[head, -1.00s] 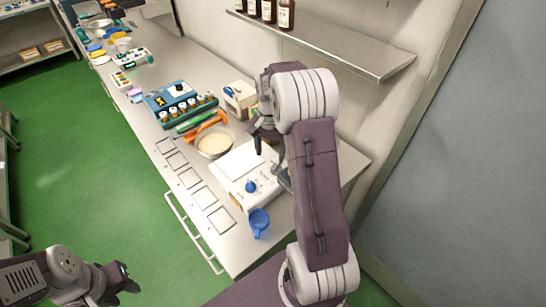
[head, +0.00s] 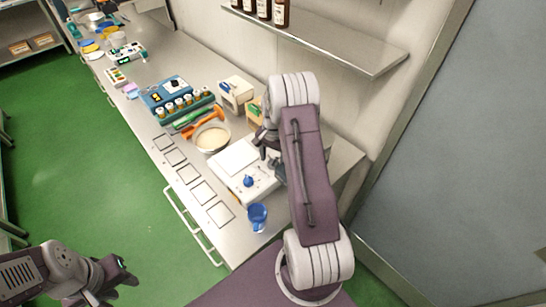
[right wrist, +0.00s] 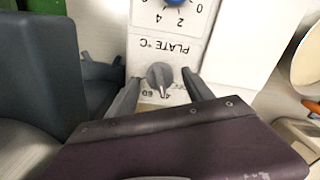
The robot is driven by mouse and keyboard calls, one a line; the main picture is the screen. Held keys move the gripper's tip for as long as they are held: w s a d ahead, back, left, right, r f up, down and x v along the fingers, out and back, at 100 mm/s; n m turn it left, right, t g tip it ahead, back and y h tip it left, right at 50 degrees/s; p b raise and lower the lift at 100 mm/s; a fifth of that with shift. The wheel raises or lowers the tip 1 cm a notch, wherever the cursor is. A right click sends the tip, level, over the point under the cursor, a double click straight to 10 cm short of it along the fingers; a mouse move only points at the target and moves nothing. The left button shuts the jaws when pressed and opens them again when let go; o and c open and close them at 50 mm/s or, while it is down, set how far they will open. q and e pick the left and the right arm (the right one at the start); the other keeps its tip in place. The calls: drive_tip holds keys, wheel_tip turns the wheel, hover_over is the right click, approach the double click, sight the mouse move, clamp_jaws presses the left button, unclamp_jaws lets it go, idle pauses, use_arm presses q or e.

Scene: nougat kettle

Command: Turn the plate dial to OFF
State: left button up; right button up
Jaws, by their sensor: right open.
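The white hot-plate unit (head: 238,160) stands on the bench, with a blue knob (head: 248,181) on its front panel. In the right wrist view, the grey plate dial (right wrist: 160,74) sits below the upside-down "PLATE °C" label. Its pale pointer line faces down, near the printed 60 and a partly hidden 4. The blue knob (right wrist: 176,2) is cut off at the top. My right gripper (right wrist: 160,88) is open, with one finger on each side of the dial; contact is unclear. In the head view my right arm hides the dial. My left gripper (head: 122,270) hangs over the floor, away from the bench.
A blue cup (head: 257,216) stands by the unit's front corner. A bowl of pale contents (head: 212,138) and an orange tool (head: 203,123) lie beyond it, near a rack of small jars (head: 184,104). A shelf with bottles (head: 330,38) overhangs the bench's back.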

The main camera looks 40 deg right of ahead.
clamp_jaws()
drive_tip(key=n, duration=0.4)
drive_tip(key=shift+n, duration=2.5)
drive_tip(key=shift+d, duration=0.1)
unclamp_jaws()
